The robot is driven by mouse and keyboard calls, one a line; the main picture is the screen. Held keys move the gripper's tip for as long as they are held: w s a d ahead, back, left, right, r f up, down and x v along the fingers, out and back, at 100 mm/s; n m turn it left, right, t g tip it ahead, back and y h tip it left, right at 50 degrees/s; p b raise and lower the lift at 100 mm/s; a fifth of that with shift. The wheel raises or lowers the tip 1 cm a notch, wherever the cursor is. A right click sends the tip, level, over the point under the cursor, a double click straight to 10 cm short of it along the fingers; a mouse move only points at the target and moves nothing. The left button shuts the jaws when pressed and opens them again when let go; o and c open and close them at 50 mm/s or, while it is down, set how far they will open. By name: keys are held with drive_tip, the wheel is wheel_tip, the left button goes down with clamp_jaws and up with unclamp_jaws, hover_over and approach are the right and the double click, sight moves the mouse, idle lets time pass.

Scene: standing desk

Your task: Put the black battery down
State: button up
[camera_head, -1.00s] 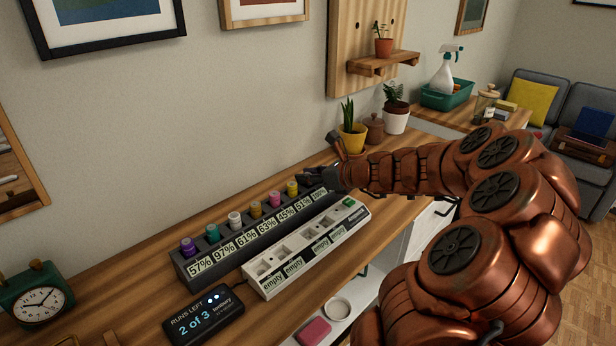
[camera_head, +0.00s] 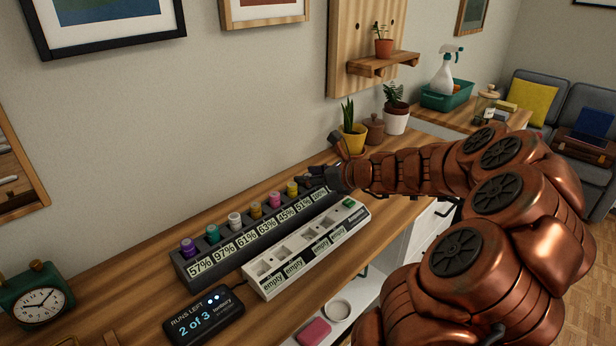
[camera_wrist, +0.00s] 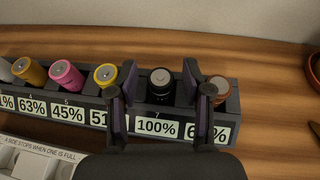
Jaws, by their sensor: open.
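The black battery (camera_wrist: 160,84) stands upright in the dark rack's slot labelled 100%, as the wrist view shows. My gripper (camera_wrist: 162,95) is open, with one finger on each side of the black battery and a gap visible around it. In the head view my gripper (camera_head: 318,178) is over the far right end of the dark rack (camera_head: 184,276) and hides the black battery there. The wrist view shows the rack with a yellow battery (camera_wrist: 106,74) to the left and a brown battery (camera_wrist: 221,88) partly behind the right finger.
A white tray (camera_head: 262,294) with slots labelled empty lies in front of the rack. A display (camera_head: 204,315) reads "RUNS LEFT 2 of 3". A green clock (camera_head: 38,296) stands at left. Potted plants (camera_head: 352,138) stand beyond my gripper.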

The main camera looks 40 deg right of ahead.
drive_tip(key=v, duration=1.1)
drive_tip(key=shift+s, duration=0.2)
